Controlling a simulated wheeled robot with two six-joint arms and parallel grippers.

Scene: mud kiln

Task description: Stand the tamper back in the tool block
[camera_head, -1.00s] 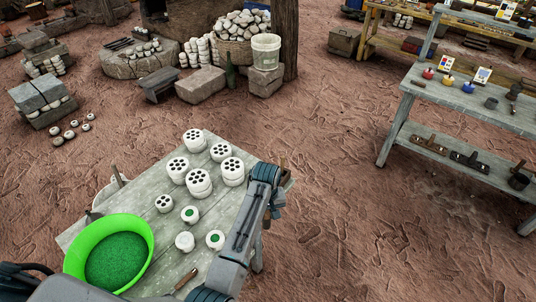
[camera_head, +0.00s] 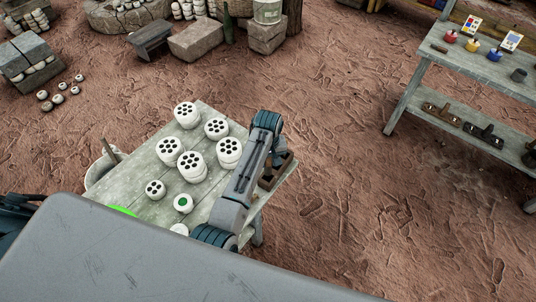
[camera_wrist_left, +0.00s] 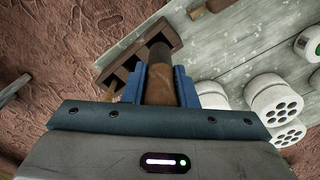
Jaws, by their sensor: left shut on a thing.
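My left gripper (camera_wrist_left: 162,76) is shut on the tamper (camera_wrist_left: 161,88), a brown rod with a darker far part. In the left wrist view the tamper points at the brown tool block (camera_wrist_left: 114,76), a wooden frame with square openings. The tamper's far end overlaps the block in this view; I cannot tell whether it is inside an opening. In the head view the block (camera_head: 268,183) sits at the right edge of the worktable, partly behind my left arm. The tamper is hidden there. My right gripper is not in view.
A green bowl (camera_head: 122,211) is mostly hidden. A shelf table (camera_head: 470,90) stands apart at right, with bare ground between.

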